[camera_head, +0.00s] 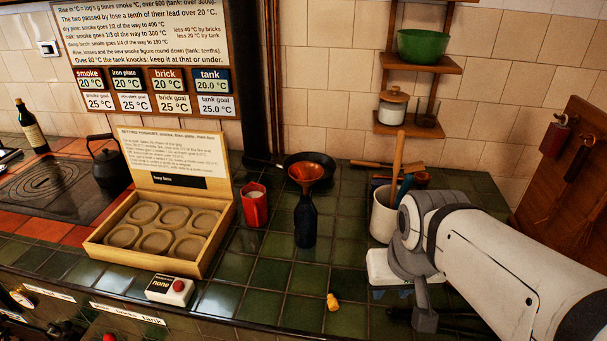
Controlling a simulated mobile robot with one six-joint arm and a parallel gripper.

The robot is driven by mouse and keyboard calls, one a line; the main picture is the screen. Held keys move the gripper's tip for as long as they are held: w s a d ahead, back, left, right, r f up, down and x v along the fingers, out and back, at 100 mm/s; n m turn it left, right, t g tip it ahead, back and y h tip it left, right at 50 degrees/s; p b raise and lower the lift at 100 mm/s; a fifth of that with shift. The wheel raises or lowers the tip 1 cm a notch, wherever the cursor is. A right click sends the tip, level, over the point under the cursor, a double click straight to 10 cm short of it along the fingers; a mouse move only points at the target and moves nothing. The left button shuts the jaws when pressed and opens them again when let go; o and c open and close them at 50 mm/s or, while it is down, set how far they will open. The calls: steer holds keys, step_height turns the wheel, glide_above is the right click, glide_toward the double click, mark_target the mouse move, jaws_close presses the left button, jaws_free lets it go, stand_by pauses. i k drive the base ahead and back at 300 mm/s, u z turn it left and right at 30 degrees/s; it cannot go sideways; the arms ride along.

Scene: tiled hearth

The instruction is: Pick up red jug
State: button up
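A small red jug (254,206) stands upright on the green tiled counter, right of the open wooden box, with something pale at its top. My arm comes in from the right edge. The end of it, my gripper (425,316), hangs low at the lower right, well to the right of the jug and apart from it. Its fingers are dark and hard to make out, so I cannot tell whether they are open or shut.
A dark bottle with a copper funnel (306,219) stands right of the jug. The wooden box (152,272) with round hollows is on its left. Bare tiles lie before the jug.

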mark_target(253, 195)
steer(key=u, duration=0.3)
steer(key=k, duration=1)
steer(key=u, duration=0.7)
steer(key=i, duration=1.25)
steer(key=u, duration=0.75)
